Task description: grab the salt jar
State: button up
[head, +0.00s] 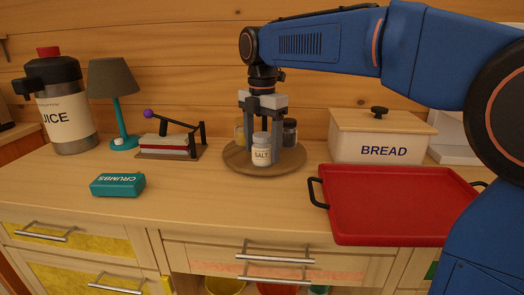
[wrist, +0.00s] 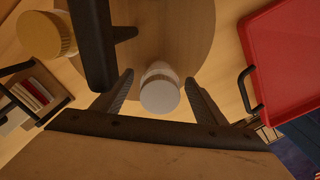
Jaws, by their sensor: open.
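The salt jar (head: 261,152) is a small clear jar with a pale lid and a label reading SALT. It stands upright on a round wooden board (head: 233,163). My gripper (head: 264,148) points straight down over the board, with its fingers open around the jar's place. In the wrist view the jar's round pale lid (wrist: 160,96) shows between the two open fingers (wrist: 159,80), with a gap visible on each side. I cannot see any finger touching it.
A dark jar (head: 290,132) stands close behind on the right, and a yellowish container (head: 239,130) behind on the left. A red tray (head: 395,205) and a bread box (head: 380,145) lie to the right. A teal crumbs box (head: 117,185) is at front left. Front centre counter is clear.

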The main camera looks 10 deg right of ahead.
jog(key=c, duration=1.3)
jog(key=shift+r, duration=0.1)
